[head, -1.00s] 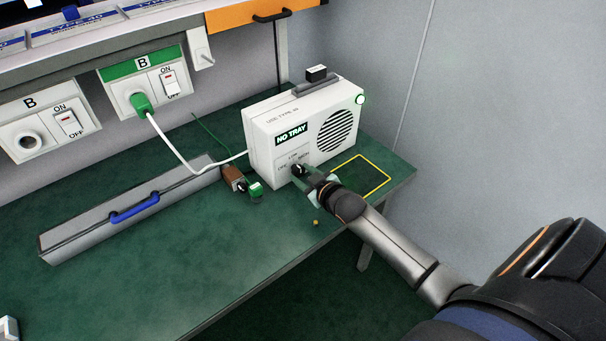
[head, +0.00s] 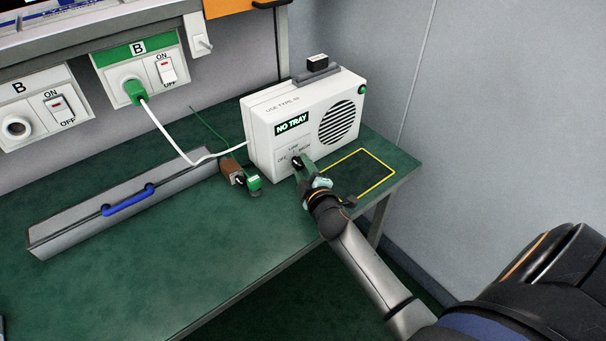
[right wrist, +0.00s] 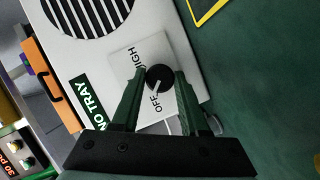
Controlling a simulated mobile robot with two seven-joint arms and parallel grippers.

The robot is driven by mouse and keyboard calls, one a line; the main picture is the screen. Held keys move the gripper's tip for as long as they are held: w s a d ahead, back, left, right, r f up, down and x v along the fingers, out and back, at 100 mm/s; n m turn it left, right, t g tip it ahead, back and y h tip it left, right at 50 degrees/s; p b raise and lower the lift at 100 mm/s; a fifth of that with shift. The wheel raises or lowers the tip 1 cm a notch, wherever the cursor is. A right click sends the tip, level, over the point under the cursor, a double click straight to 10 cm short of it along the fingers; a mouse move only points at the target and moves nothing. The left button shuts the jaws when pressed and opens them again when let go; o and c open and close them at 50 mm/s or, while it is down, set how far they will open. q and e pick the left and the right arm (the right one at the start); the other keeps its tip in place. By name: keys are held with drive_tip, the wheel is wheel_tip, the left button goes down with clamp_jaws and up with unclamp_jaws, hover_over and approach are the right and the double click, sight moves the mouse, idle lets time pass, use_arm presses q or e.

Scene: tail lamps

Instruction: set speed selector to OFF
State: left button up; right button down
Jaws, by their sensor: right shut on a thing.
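The speed selector is a round black knob (right wrist: 158,78) on the front of a white unit (head: 262,130), with labels OFF, LOW and HIGH around it in the head view. My right gripper (head: 301,170) reaches the knob from the front. In the right wrist view its two green fingers (right wrist: 158,88) are on either side of the knob and shut on it. The knob's white mark points toward the OFF label (right wrist: 155,103). The fingers hide the LOW label there. My left gripper is not in view.
A lamp (head: 362,90) on the unit looks dark green. A green plug (head: 134,90) feeds a white cable to the unit. A brown-and-green connector (head: 238,174) lies left of the knob. A grey case (head: 120,205) and an empty yellow outline (head: 388,177) are on the green bench (head: 150,275).

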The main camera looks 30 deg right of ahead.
drive_tip(key=shift+f+n+b, duration=0.3)
drive_tip(key=shift+f+b, duration=0.05)
drive_tip(key=shift+b, duration=0.05)
drive_tip(key=shift+n+t+h+b, duration=0.35)
drive_tip(key=shift+n+b, duration=0.35)
drive_tip(key=shift+b, duration=0.25)
drive_tip(key=shift+r+n+t+b, duration=0.15)
drive_tip(key=shift+n+t+b, duration=0.1)
drive_tip(key=shift+n+b, duration=0.15)
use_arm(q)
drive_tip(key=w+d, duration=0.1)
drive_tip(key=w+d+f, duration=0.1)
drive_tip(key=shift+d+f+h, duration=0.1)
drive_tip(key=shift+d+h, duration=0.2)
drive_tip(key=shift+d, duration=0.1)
use_arm(e)
drive_tip(key=shift+r, duration=0.1)
drive_tip(key=shift+c, duration=2.1)
unclamp_jaws()
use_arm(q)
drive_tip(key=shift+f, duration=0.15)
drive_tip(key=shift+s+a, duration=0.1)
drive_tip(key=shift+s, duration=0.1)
use_arm(e)
drive_tip(key=shift+s, duration=0.1)
